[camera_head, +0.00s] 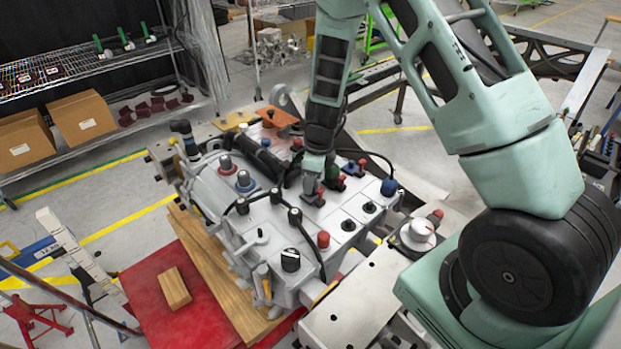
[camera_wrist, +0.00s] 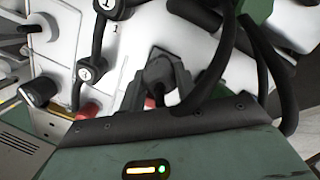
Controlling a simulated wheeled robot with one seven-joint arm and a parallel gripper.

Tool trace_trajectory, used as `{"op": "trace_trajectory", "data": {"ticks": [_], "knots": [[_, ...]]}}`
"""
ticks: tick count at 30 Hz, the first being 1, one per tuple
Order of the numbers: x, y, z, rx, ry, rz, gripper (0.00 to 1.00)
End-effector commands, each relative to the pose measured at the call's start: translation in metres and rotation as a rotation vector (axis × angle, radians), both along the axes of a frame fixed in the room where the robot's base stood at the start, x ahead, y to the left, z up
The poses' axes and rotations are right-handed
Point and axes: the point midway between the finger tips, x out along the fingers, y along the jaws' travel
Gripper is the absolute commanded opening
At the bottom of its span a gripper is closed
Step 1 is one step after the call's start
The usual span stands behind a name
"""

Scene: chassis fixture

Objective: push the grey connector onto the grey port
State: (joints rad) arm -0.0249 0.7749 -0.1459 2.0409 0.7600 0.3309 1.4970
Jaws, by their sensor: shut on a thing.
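My gripper (camera_head: 314,182) is over the top of the white chassis fixture (camera_head: 275,235), pointing down. In the wrist view the gripper (camera_wrist: 160,78) is shut on a dark grey connector (camera_wrist: 158,70), seen from above between the fingers. In the head view the fingers mostly hide the connector. The grey port cannot be made out for certain; the surface right under the gripper is hidden, so I cannot tell whether the connector touches it.
Black cables (camera_head: 263,195) loop over the fixture close to the gripper. Two dark round sockets (camera_head: 348,225) lie to the front right. A red platform (camera_head: 145,300) is at left.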

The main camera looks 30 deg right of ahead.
Motion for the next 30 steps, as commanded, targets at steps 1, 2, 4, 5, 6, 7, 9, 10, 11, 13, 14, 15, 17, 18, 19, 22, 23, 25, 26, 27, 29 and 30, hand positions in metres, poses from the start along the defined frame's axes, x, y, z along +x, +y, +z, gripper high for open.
{"op": "trace_trajectory", "data": {"ticks": [1, 2, 4, 5, 6, 7, 9, 10, 11, 13, 14, 15, 17, 18, 19, 22, 23, 25, 26, 27, 29, 30], "knots": [[0.000, 0.000, 0.000, 0.000, 0.000, 0.000, 0.00], [0.000, 0.000, 0.000, 0.000, 0.000, 0.000, 0.00], [0.000, 0.000, 0.000, 0.000, 0.000, 0.000, 0.00], [0.000, 0.000, 0.000, 0.000, 0.000, 0.000, 0.00], [0.000, 0.000, 0.000, 0.000, 0.000, 0.000, 0.00], [0.000, 0.000, 0.000, 0.000, 0.000, 0.000, 0.00], [0.000, 0.000, 0.000, 0.000, 0.000, 0.000, 0.00], [0.000, 0.000, 0.000, 0.000, 0.000, 0.000, 0.00], [0.000, 0.000, 0.000, 0.000, 0.000, 0.000, 0.00], [0.000, 0.000, -0.002, 0.000, 0.000, 0.000, 0.00], [0.000, 0.000, -0.002, 0.000, 0.000, 0.000, 0.00], [0.000, 0.000, -0.003, 0.000, 0.000, 0.000, 0.00], [0.000, 0.000, -0.004, 0.000, 0.000, 0.000, 0.00], [0.000, 0.000, -0.005, 0.000, 0.000, 0.000, 0.00], [0.000, 0.000, -0.006, 0.000, 0.000, -0.001, 0.00], [0.000, 0.000, -0.008, 0.001, 0.001, -0.001, 0.00], [0.000, 0.000, -0.008, 0.001, 0.001, -0.001, 0.00], [0.000, 0.000, -0.010, 0.001, 0.001, -0.001, 0.00], [0.000, 0.000, -0.011, 0.001, 0.001, -0.001, 0.00], [0.000, 0.000, -0.011, 0.001, 0.001, -0.001, 0.00], [0.000, 0.000, -0.010, 0.001, 0.001, -0.001, 0.49], [0.000, 0.000, -0.010, 0.001, 0.001, 0.000, 0.58]]}}
